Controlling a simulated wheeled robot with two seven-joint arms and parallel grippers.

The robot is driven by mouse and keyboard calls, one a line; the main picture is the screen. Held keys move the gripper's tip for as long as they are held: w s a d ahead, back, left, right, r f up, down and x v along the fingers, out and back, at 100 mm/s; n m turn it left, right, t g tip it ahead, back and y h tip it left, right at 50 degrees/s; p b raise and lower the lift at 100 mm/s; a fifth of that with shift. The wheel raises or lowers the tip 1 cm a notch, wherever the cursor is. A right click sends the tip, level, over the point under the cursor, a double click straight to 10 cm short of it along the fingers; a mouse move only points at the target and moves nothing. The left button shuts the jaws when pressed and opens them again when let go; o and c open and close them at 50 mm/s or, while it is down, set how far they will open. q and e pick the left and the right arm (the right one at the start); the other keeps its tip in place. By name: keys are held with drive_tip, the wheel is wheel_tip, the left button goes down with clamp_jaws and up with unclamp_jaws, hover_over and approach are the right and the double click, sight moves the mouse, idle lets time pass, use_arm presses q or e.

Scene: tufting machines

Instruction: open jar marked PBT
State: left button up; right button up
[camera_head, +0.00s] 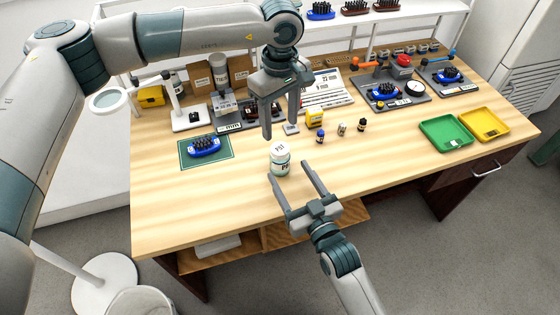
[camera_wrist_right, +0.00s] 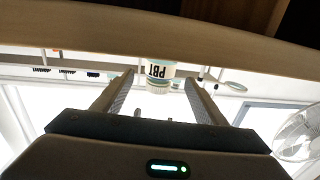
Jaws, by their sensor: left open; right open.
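The jar marked PBT (camera_head: 280,164) is a white jar with a pale lid, upright on the wooden table near its front edge. In the right wrist view the jar (camera_wrist_right: 159,73) appears upside down, between and beyond the two fingers. My left gripper (camera_head: 280,130) is open and points down above and behind the jar, apart from it. My right gripper (camera_head: 290,184) is open at the table's front edge, its fingers reaching toward the jar, one on either side of its front. I see no clear contact. The right gripper (camera_wrist_right: 160,88) holds nothing.
A blue brush (camera_head: 204,147) lies on a green mat (camera_head: 184,161) at left. Green (camera_head: 432,127) and yellow (camera_head: 497,117) trays sit at right. The table (camera_head: 390,160) right of the jar is clear.

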sight(284, 165)
drive_tip(key=shift+x, duration=3.55)
drive_tip(key=shift+c, duration=0.3)
clamp_jaws()
use_arm(q)
drive_tip(key=m, duration=0.6)
drive_tip(key=shift+m, duration=0.3)
drive_tip(key=m, duration=0.7)
drive_tip(key=shift+f, duration=0.15)
